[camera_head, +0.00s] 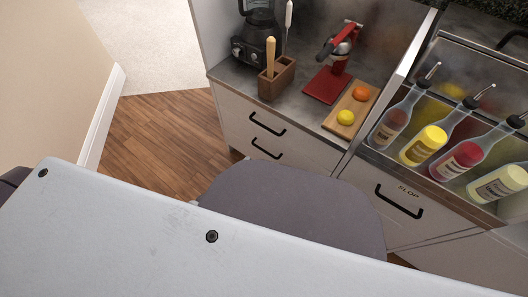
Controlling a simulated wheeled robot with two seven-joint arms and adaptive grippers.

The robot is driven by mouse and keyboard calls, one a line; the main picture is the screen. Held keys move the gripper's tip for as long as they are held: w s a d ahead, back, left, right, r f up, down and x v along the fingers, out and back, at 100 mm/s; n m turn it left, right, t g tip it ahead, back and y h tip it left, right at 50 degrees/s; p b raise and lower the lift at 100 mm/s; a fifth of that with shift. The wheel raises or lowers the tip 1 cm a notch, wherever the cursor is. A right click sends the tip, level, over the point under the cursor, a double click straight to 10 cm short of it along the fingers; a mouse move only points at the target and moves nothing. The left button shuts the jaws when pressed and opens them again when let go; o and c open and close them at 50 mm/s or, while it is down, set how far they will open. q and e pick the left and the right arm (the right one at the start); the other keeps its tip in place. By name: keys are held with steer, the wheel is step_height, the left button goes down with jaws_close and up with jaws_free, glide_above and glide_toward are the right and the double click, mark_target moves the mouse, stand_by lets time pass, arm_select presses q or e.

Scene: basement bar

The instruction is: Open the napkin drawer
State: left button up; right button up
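No drawer in view shows a napkin label. The left cabinet under the counter has an upper white drawer front (292,139) with a black bar handle (267,125). Below it is a second black handle (266,149) on a lower front, partly hidden by my own grey body parts. A white front labelled "SLOP" (376,185) at the right has its own black handle (399,204). All these fronts look shut. No gripper fingers show in the head view, and nothing touches the handles.
The counter (228,76) holds a blender (259,35), a wooden utensil block (277,80), a red juicer (327,83) and a cutting board (361,99) with fruit. Several bottles (424,146) stand in the rail at right. Wood floor (165,140) is clear beside the left wall.

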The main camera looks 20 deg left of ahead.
mark_target(264, 151)
arm_select(q)
steer(key=shift+b+x, duration=1.85)
steer(key=shift+x, duration=3.8)
arm_select(e)
steer(key=shift+w+a+f+y, duration=0.1)
steer(key=shift+a+f+y, duration=0.1)
steer(key=shift+f, duration=0.7)
steer(key=shift+w+a+f+y, duration=0.1)
steer(key=shift+a+f, duration=0.1)
steer(key=shift+f, duration=0.7)
arm_select(q)
jaws_close()
arm_select(e)
steer(key=shift+r, duration=0.1)
